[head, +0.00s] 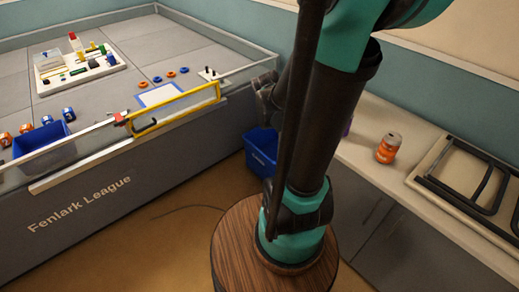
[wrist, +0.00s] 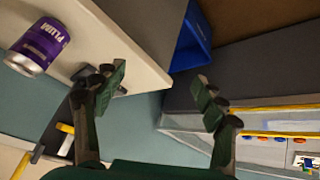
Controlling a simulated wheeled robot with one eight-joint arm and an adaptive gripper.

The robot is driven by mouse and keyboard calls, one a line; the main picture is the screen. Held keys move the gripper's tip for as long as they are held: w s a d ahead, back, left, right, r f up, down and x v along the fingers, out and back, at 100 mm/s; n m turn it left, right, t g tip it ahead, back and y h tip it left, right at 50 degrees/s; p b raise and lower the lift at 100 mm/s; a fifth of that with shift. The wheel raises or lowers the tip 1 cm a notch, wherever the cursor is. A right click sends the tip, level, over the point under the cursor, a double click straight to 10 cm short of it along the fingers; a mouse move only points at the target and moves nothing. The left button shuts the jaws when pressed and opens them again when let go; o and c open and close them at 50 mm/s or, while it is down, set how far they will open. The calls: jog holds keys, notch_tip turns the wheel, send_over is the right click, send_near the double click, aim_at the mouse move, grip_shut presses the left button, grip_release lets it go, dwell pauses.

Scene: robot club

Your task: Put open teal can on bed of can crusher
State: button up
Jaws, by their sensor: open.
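My gripper (wrist: 160,92) is open and empty in the wrist view, its two fingers spread wide over the gap beyond the counter's edge. In the head view part of it (head: 266,92) shows behind my arm. No teal can is visible in either view. A dark device with yellow parts (wrist: 64,130) is partly seen at lower left of the wrist view; I cannot tell if it is the can crusher. A purple can marked PLUM (wrist: 40,47) stands on the counter, left of my gripper and apart from it.
An orange can (head: 389,149) stands on the pale counter (head: 359,171), with a tray of black frames (head: 425,181) to its right. A blue bin (head: 261,146) is below. The grey, walled game table (head: 113,185) fills the left. My arm hides part of the counter.

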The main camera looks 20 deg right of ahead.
jog(key=s+a+f+n+y, duration=0.3)
jog(key=s+a+n+y, duration=0.1)
jog(key=s+a, duration=0.5)
jog(key=a+n, duration=0.1)
jog(key=a, duration=0.1)
jog(key=shift+s+a+g, duration=0.3)
jog(key=shift+s+g, duration=0.05)
jog(key=shift+g, duration=0.05)
jog(key=shift+c, duration=0.5)
